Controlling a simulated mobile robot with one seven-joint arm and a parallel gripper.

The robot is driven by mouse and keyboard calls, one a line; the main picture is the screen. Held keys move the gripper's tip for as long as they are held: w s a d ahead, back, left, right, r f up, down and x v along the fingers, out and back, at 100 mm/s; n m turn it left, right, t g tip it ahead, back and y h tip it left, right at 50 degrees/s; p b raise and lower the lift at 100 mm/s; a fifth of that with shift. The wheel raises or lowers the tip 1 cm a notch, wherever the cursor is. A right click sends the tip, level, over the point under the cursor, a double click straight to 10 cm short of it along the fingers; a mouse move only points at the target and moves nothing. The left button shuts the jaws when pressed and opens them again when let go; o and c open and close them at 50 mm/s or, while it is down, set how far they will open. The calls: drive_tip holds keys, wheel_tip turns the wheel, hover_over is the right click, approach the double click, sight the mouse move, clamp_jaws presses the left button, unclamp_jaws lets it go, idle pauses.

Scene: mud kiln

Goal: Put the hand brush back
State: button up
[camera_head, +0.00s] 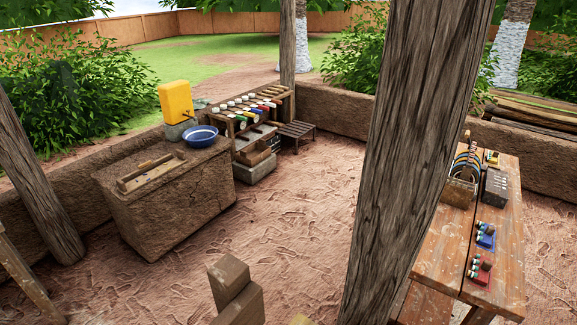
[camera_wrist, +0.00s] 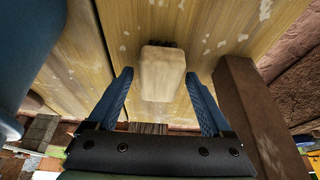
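In the wrist view, a pale wooden block with a dark, bristle-like fringe along its far end (camera_wrist: 162,72) looks like the hand brush. It lies against a worn yellowish wooden surface (camera_wrist: 95,75). My gripper (camera_wrist: 160,78) has its two blue fingers apart, one on each side of the block near the tips. A gap shows on the left; on the right the finger is very close, and I cannot tell whether it touches. In the head view I cannot make out the hand brush or my gripper.
In the head view, a mud counter (camera_head: 170,205) holds a wooden tray (camera_head: 135,183), a blue basin (camera_head: 201,137) and a yellow container (camera_head: 175,103). A wooden post (camera_head: 400,150) partly hides the right table (camera_head: 450,262). A dark brown beam (camera_wrist: 245,110) stands right of my fingers.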

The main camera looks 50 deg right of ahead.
drive_tip(key=shift+a+r, duration=0.1)
drive_tip(key=shift+r, duration=0.35)
drive_tip(key=v, duration=0.2)
drive_tip(key=shift+a+r, duration=0.1)
drive_tip(key=shift+r, duration=0.25)
drive_tip(key=a, duration=0.4)
drive_tip(key=a+b, duration=0.1)
drive_tip(key=a, duration=0.3)
drive_tip(key=s+a+b, duration=0.1)
drive_tip(key=a, duration=0.3)
drive_tip(key=shift+f, duration=0.1)
